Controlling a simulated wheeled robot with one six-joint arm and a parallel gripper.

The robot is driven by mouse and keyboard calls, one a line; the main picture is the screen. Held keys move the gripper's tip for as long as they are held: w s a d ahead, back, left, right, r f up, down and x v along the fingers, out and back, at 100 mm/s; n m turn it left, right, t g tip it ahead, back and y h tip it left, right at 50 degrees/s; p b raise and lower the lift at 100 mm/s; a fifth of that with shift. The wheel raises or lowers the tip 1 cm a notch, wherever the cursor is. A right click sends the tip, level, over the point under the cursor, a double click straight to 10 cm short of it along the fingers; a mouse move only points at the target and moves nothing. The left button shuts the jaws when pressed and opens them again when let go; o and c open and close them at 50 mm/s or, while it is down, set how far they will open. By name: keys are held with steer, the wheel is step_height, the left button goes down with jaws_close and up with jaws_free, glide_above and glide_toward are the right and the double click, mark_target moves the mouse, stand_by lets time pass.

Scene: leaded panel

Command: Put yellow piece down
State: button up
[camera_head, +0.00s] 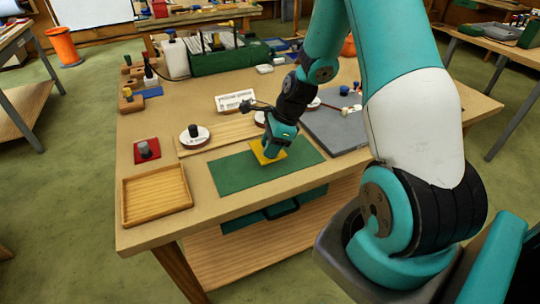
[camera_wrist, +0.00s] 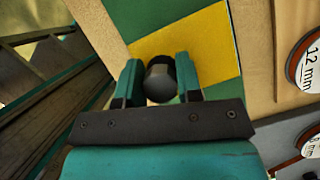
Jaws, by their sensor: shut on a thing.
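The yellow piece (camera_head: 267,153) is a flat square at the green mat (camera_head: 237,177) on the workbench. In the wrist view the yellow piece (camera_wrist: 207,48) lies flat against or just above the green mat (camera_wrist: 150,18); I cannot tell if they touch. A dark round knob (camera_wrist: 160,82) stands on the piece. My gripper (camera_wrist: 158,83) is shut on this knob, one finger on each side. In the head view my gripper (camera_head: 272,147) points down over the piece and hides part of it.
A wooden tray (camera_head: 156,195) is left of the mat. A red square with a grey knob (camera_head: 147,150) and a white disc (camera_head: 194,135) lie behind. A grey board (camera_head: 335,128) is at the right. The mat's left half is clear.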

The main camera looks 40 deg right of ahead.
steer(key=shift+f, duration=2.1)
steer(key=shift+f, duration=0.1)
steer(key=o, duration=0.9)
